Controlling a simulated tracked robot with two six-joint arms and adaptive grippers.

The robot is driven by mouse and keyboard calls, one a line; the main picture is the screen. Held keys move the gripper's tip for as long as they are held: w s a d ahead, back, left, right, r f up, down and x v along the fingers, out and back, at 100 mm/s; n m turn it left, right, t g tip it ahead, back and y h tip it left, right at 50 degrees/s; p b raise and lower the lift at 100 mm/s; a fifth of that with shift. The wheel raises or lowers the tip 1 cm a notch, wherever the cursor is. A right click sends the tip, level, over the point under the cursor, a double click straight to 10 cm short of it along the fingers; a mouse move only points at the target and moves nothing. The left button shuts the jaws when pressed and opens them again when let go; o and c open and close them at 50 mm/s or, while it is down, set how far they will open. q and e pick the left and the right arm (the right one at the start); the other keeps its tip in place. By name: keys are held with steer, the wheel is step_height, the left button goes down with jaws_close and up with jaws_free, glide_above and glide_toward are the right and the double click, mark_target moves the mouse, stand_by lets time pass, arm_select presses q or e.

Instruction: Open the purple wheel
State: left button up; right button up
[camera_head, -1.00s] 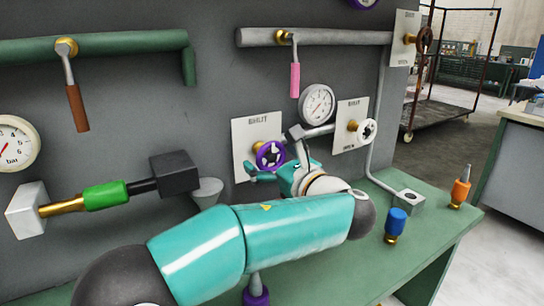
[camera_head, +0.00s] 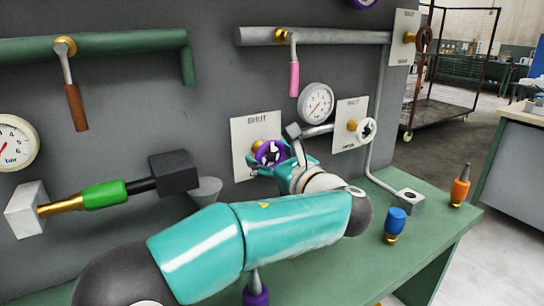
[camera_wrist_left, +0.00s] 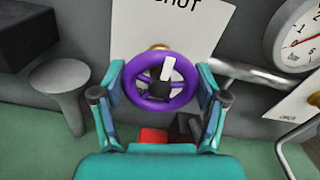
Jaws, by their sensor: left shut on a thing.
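The purple wheel (camera_head: 268,152) sits on a brass stem in front of a white plate (camera_head: 241,133) marked SHUT at its top. In the left wrist view the purple wheel (camera_wrist_left: 181,96) fills the space between my two teal fingers, with a white mark on its dark hub. My left gripper (camera_head: 270,163) is shut on the wheel's rim from both sides, and it also shows in the left wrist view (camera_wrist_left: 160,85). The gripper hides part of the wheel in the head view. My right gripper is not in view.
A white wheel (camera_head: 366,130) on its own plate and a gauge (camera_head: 315,101) are close on the right. A grey funnel-shaped part (camera_head: 207,190) is on the left. Pink (camera_head: 294,79) and brown (camera_head: 77,108) lever handles hang above. Blue (camera_head: 396,222) and orange (camera_head: 460,188) parts stand on the green bench.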

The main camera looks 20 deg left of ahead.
arm_select(q)
steer(key=shift+n, duration=0.4)
steer(key=n+b, duration=0.2)
steer(key=n, duration=0.1)
steer(key=shift+f+n, duration=0.15)
steer(key=shift+n, duration=0.25)
steer(key=n+b, duration=0.2)
steer(key=n, duration=0.2)
steer(key=shift+s+a+f+n+b, duration=0.1)
steer(key=shift+n+b, duration=0.2)
steer(key=shift+b, duration=0.1)
steer(key=n+b, duration=0.3)
steer(key=n, duration=0.2)
steer(key=shift+f, duration=0.15)
steer(key=shift+n+b, duration=0.95)
steer(key=shift+n, duration=0.75)
steer(key=o, duration=1)
steer(key=shift+o, duration=0.9)
